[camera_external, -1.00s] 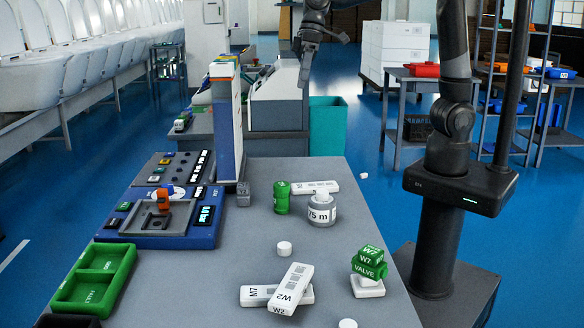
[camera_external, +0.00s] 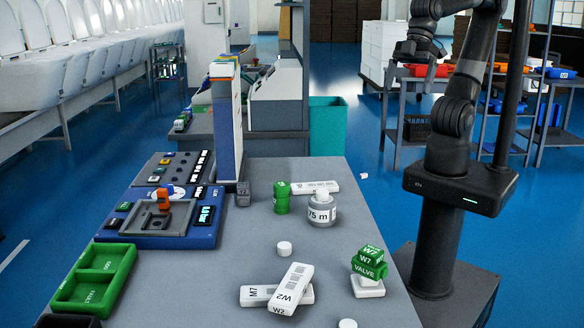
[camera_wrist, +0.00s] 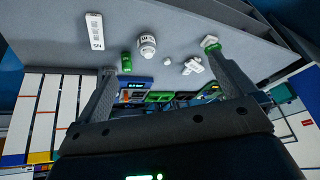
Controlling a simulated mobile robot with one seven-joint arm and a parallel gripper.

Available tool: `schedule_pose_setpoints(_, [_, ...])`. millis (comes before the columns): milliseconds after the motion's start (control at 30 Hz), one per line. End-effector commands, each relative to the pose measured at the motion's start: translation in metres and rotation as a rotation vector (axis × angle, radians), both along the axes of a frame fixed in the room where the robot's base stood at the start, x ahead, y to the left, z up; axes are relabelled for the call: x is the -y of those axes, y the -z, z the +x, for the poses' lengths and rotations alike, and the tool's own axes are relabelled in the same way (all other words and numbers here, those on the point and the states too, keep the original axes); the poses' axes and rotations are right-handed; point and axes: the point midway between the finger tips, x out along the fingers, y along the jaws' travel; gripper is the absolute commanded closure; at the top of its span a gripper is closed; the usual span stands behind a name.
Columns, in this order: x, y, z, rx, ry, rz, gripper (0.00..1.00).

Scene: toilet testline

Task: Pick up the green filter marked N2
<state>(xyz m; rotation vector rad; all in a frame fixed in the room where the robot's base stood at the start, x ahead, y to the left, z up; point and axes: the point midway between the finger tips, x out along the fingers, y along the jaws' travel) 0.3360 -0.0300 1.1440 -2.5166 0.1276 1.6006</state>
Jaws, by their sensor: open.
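A green cylinder-like piece (camera_external: 282,198) stands on the grey table, left of a white round container marked 75 m; I cannot read a mark N2 on it. It also shows in the wrist view (camera_wrist: 127,62), near the left finger's tip in the picture but well below it. My gripper (camera_external: 408,56) is high up, to the right of and beyond the table in the external view. In the wrist view my gripper (camera_wrist: 160,60) has its fingers wide apart with nothing held between them. A second green piece marked W7 and VALVE (camera_external: 369,262) sits on a white base at the front right.
The white container (camera_external: 322,212) and a white label box (camera_external: 315,187) stand close to the green cylinder. Crossed white boxes (camera_external: 290,289) and a green tray (camera_external: 95,278) lie nearer the front.

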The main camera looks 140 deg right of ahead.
Motion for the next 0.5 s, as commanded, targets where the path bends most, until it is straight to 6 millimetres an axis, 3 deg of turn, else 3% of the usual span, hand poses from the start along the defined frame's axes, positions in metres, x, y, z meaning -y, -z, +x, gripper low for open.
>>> schedule_pose_setpoints(100, [-0.019,0.011,-0.025,0.028,-0.082,-0.045,0.00])
schedule_pose_setpoints(200, [-0.026,0.018,-0.038,0.044,-0.125,-0.072,0.00])
schedule_pose_setpoints(500, [-0.030,0.024,-0.047,0.054,-0.155,-0.092,0.02])
